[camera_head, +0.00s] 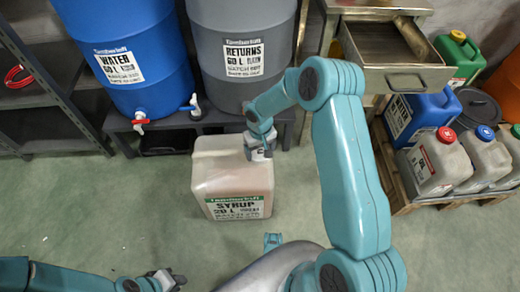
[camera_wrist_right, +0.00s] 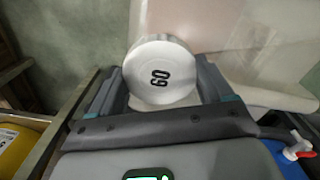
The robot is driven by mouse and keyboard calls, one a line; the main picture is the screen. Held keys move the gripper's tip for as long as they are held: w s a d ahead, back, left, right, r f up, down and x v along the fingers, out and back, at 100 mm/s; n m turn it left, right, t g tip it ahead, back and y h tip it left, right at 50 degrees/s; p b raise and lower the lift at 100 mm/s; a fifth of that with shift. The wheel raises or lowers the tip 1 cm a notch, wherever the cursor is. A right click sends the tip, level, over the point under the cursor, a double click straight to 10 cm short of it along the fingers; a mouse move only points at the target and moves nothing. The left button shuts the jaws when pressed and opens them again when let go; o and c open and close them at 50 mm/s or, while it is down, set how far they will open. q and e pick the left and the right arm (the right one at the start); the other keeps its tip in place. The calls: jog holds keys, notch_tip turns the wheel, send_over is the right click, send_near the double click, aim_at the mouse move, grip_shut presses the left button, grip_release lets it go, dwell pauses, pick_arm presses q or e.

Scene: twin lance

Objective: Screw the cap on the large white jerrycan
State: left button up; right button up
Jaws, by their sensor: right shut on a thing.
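The large white jerrycan (camera_head: 233,180), labelled SYRUP 20 L, stands upright on the floor in the middle of the head view. Pinkish contents show through its wall. It also fills the upper right of the right wrist view (camera_wrist_right: 235,45). My right gripper (camera_head: 263,152) is at the jerrycan's upper right corner. It is shut on the white cap (camera_wrist_right: 160,75), marked 60, which sits between both fingers. I cannot tell whether the cap touches the neck, which is hidden. My left gripper (camera_head: 168,281) is low at the bottom left, away from the jerrycan; its finger gap is unclear.
A blue water barrel (camera_head: 125,60) and a grey returns barrel (camera_head: 243,50) stand on a low dark bench behind the jerrycan. Smaller jerrycans, including a grey one (camera_head: 437,163), crowd a wooden pallet at right. A metal drawer (camera_head: 395,75) juts out above. The floor at left is clear.

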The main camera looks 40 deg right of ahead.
jog(key=shift+f+b, duration=0.55)
jog(key=shift+b, duration=0.15)
dwell(1.1)
